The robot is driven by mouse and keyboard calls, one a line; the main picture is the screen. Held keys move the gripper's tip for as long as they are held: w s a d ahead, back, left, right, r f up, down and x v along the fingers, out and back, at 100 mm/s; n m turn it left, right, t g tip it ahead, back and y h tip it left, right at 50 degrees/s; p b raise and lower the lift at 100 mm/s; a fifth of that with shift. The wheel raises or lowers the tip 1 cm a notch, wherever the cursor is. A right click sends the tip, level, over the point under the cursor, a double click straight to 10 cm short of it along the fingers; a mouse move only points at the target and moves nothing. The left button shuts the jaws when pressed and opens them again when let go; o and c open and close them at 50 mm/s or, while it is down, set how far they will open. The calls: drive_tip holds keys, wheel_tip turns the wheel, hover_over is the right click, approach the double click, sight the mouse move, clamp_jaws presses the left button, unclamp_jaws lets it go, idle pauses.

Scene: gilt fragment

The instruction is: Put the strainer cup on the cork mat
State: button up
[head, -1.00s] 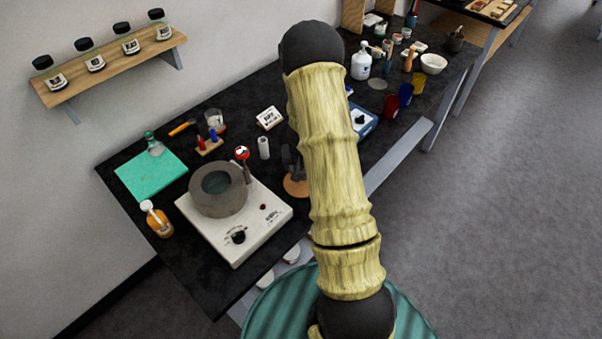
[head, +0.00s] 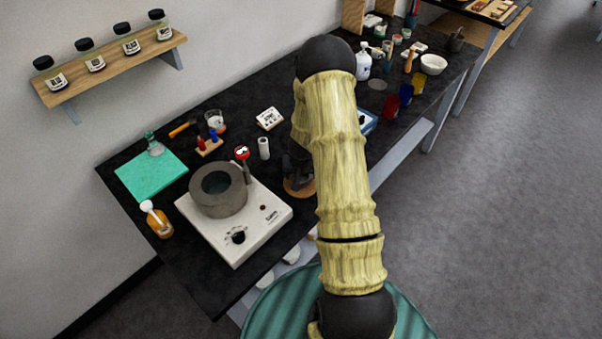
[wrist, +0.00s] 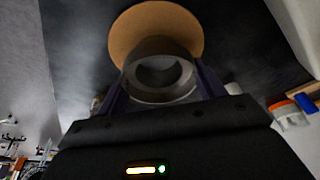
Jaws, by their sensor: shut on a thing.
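The cork mat (head: 302,192) is a round tan disc on the black bench, partly covered by my arm and gripper in the head view. In the wrist view the mat (wrist: 155,20) lies just beyond the cup. The strainer cup (wrist: 160,97) is a grey round cup with an open rim, held between my fingers. It overlaps the near part of the mat in that view; whether it touches the mat I cannot tell. My gripper (wrist: 160,85) is shut on the cup. In the head view my gripper (head: 292,165) is dark and over the mat, and the cup cannot be made out.
A white hot plate with a knob (head: 262,228) bears a grey ring-shaped vessel (head: 218,190) left of the mat. A blue device (head: 369,122) is partly hidden behind my arm.

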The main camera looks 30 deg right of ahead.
drive_tip(key=o, duration=1)
drive_tip(key=shift+o, duration=0.2)
drive_tip(key=shift+r, duration=0.5)
drive_tip(key=v, duration=1.1)
drive_tip(key=shift+s, duration=0.2)
drive_tip(key=shift+r, duration=0.1)
drive_tip(key=shift+a, duration=0.1)
drive_tip(key=s+a+r+n+y, duration=0.1)
drive_tip(key=s+a+r+n, duration=0.4)
drive_tip(key=s+a+r, duration=0.7)
drive_tip(key=s+a, duration=0.2)
drive_tip(key=s, duration=0.1)
drive_tip(key=shift+s+r, duration=0.25)
drive_tip(key=shift+s, duration=0.1)
